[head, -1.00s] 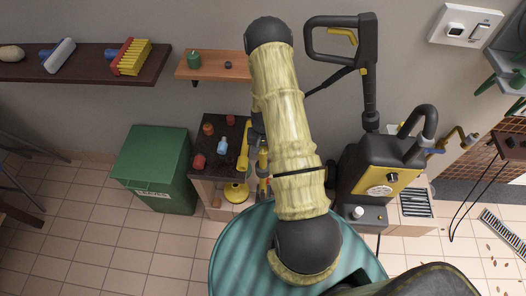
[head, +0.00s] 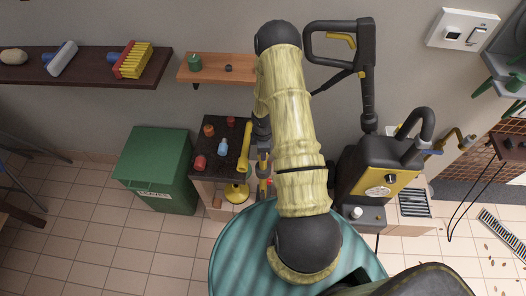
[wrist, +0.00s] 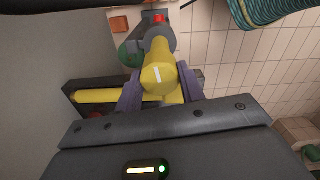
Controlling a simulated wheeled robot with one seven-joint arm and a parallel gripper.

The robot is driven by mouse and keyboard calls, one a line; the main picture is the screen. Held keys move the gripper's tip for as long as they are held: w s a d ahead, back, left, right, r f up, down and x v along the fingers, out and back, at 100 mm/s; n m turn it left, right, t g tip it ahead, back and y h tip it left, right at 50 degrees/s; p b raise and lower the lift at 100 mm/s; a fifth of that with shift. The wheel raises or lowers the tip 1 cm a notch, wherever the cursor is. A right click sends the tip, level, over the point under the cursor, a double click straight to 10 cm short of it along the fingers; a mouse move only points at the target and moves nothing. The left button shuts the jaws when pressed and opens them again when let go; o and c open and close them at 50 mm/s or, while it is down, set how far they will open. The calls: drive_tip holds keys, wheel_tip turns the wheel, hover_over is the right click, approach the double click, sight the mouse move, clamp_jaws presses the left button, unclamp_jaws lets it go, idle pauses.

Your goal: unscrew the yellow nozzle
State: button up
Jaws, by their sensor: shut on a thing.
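The yellow nozzle (wrist: 158,76) is in the middle of the wrist view, its rounded end with a white mark facing the camera. My gripper (wrist: 157,92) is shut on it, with a purple finger on each side. Beyond the nozzle is a grey fitting (wrist: 160,38) with a red part. I cannot tell from here how far the nozzle is screwed in. In the head view my arm hides most of the gripper and the nozzle.
A yellow bar (wrist: 105,97) lies beside the nozzle over a dark surface. Several small bottles stand on the dark tabletop (head: 213,130). A green bin (head: 155,165) is to the left, a black and yellow washer (head: 375,170) to the right. A round teal table (head: 235,250) is in front.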

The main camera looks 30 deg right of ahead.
drive_tip(key=shift+r+p, duration=0.5)
drive_tip(key=shift+r, duration=0.1)
idle(0.4)
drive_tip(key=shift+w, duration=0.1)
drive_tip(key=shift+a, duration=0.15)
drive_tip(key=shift+d+r, duration=0.25)
drive_tip(key=shift+r, duration=0.05)
drive_tip(key=shift+a+r+p, duration=0.15)
drive_tip(key=shift+r+p, duration=1.55)
drive_tip(key=shift+r, duration=0.15)
